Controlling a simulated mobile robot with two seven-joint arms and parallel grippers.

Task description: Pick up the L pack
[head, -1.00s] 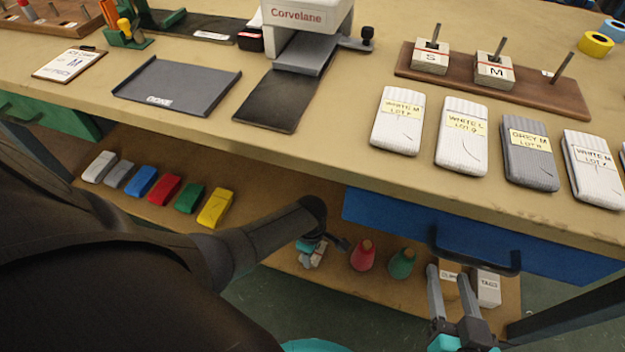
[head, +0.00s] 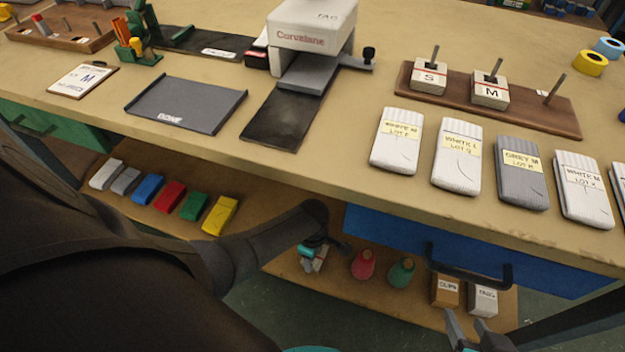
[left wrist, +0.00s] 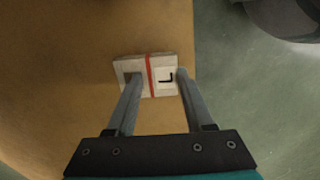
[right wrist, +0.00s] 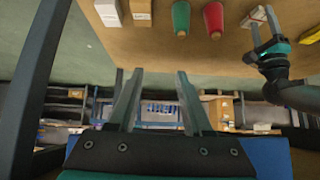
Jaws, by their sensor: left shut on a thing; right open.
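The L pack (left wrist: 163,77) is a pale block with a red band and a black L on a white label. In the left wrist view it lies between the two fingers of my left gripper (left wrist: 155,76), which is shut on it. In the head view the pack (head: 317,262) is small and partly hidden by my left gripper (head: 320,247), over the lower shelf. I cannot tell whether it touches the shelf. The right wrist view also shows the pack (right wrist: 260,15). My right gripper (right wrist: 156,78) is open and empty, at the bottom edge of the head view (head: 462,330).
The lower shelf (head: 290,262) holds red (head: 363,265) and green (head: 402,271) bottles and two small boxes (head: 446,290) to the right. A blue drawer (head: 390,225) hangs above. On the bench, a peg board (head: 545,115) holds S and M packs; its right peg is bare.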

